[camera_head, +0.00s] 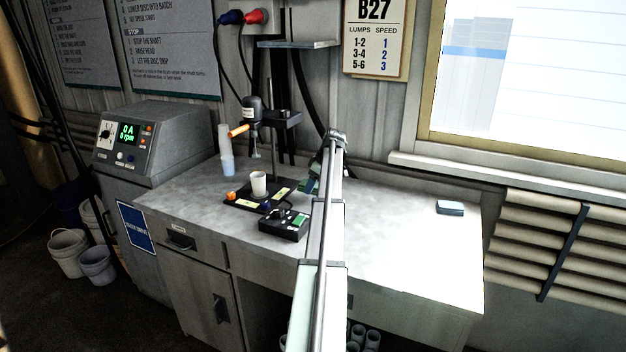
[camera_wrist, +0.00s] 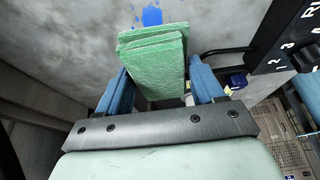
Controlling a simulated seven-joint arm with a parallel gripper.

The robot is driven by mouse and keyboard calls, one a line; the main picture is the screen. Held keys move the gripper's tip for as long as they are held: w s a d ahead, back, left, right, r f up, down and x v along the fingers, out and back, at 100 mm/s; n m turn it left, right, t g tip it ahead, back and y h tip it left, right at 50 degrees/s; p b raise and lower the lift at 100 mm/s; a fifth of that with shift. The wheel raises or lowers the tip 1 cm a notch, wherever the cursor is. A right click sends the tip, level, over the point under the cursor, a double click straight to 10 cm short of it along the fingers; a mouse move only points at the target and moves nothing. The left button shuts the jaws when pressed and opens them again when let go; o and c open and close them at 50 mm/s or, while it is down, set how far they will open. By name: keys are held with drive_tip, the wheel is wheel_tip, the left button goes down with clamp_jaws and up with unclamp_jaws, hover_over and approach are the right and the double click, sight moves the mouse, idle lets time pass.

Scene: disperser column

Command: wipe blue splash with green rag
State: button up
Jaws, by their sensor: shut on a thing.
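A folded green rag (camera_wrist: 153,52) is held between the two blue fingers of my gripper (camera_wrist: 156,85) in the wrist view. My gripper is shut on it. A blue splash (camera_wrist: 151,15) shows on the grey worktop just beyond the rag's far edge, with small spots beside it; the rag may hide part of it. In the head view my gripper (camera_head: 312,184) is over the worktop (camera_head: 385,225), right of the disperser, mostly hidden behind my arm. The splash cannot be made out there.
A black control box (camera_head: 284,225) with a knob is close left of my arm. A white cup (camera_head: 259,184) stands on a dark base under the disperser head (camera_head: 256,110). Stacked cups (camera_head: 226,152) stand behind. A blue-grey block (camera_head: 450,208) lies right; the worktop between is clear.

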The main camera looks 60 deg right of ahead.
sight(313, 193)
wheel_tip(313, 193, down, 4)
drive_tip(key=shift+f, duration=0.15)
drive_tip(key=shift+s+f, duration=0.35)
drive_tip(key=shift+s, duration=0.4)
drive_tip(key=shift+s+r, duration=0.1)
drive_tip(key=shift+s, duration=1.15)
drive_tip(key=shift+w, duration=0.9)
drive_tip(key=shift+w+r, duration=0.2)
drive_tip(key=shift+w, duration=0.95)
drive_tip(key=shift+r, duration=3.9)
